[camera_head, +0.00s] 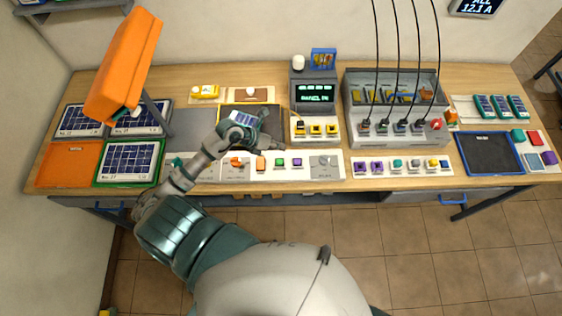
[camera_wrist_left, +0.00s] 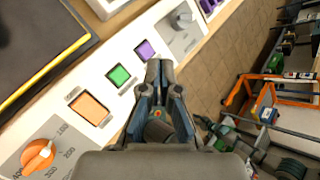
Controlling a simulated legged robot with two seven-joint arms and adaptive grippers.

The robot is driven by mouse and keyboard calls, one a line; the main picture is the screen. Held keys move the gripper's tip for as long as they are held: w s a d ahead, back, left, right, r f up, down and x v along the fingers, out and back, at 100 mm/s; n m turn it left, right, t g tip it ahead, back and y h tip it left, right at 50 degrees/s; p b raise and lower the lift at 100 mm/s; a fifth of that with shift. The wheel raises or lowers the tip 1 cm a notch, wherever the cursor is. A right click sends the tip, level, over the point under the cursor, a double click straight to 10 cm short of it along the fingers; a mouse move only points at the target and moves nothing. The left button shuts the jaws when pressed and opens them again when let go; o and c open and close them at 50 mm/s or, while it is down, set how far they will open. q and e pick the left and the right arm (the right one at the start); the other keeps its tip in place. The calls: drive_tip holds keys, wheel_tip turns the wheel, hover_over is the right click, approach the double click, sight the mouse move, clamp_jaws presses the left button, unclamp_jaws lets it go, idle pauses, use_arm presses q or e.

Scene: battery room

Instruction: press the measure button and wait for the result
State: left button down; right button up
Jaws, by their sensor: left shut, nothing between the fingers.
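A white control strip (camera_head: 218,174) runs along the table's front edge. It carries an orange knob (camera_head: 236,162), an orange button (camera_head: 260,163), a green button (camera_head: 280,162), a purple button (camera_head: 297,162) and a grey knob (camera_head: 323,161). My left gripper (camera_head: 274,146) is shut and empty above the strip. In the left wrist view its fingertips (camera_wrist_left: 159,66) appear beside the purple button (camera_wrist_left: 145,50) and green button (camera_wrist_left: 119,76); contact cannot be told. A grey meter (camera_head: 314,94) has a lit screen, apparently reading "PANEL IN". My right gripper is out of view.
A yellow-edged dark tray (camera_head: 271,94) lies behind the strip, partly hidden by my left arm. Solar panels (camera_head: 128,163) and an orange lamp (camera_head: 125,65) are at left. A grey box (camera_head: 391,80) with hanging cables stands right of the meter.

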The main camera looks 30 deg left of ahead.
use_arm(q)
drive_tip(key=b, duration=0.4)
hover_over(277, 161)
wheel_tip(277, 161, down, 5)
drive_tip(key=shift+a+f, duration=0.15)
drive_tip(key=f+b, duration=0.1)
drive_tip(key=d+f+b, duration=0.1)
drive_tip(key=f, duration=0.1)
drive_tip(key=shift+b, duration=0.4)
drive_tip(key=shift+f, duration=0.35)
drive_tip(key=shift+a, duration=0.4)
drive_tip(key=shift+d, duration=0.3)
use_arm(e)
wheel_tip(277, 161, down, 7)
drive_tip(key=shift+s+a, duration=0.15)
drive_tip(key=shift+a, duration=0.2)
use_arm(q)
drive_tip(key=shift+f, duration=0.1)
